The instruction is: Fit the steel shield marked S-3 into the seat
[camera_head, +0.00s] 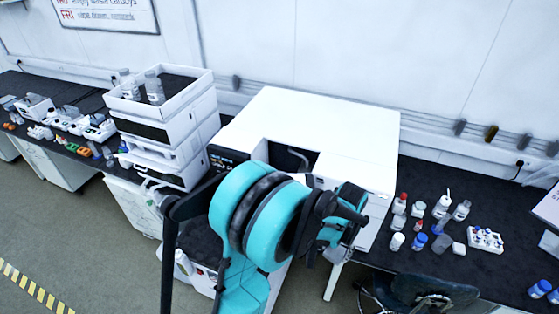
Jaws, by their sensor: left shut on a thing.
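My left arm rises from the bottom middle, and its large teal joint covers the front of the white instrument (330,125). My left gripper (345,232) is at the instrument's front right, partly hidden by my own wrist. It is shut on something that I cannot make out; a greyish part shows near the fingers. A dark recess (298,157) with a grey bent part opens in the instrument's top front, partly behind my arm. I cannot make out the S-3 marking, the shield or the seat. My right gripper cannot be identified in this view.
A stack of white modules (165,130) with bottles in its top tray stands left of the instrument. Bottles and vials, with a white vial rack (485,240), stand on the dark bench at right. A dark object (430,290) shows at the bottom right. Small devices line the left bench.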

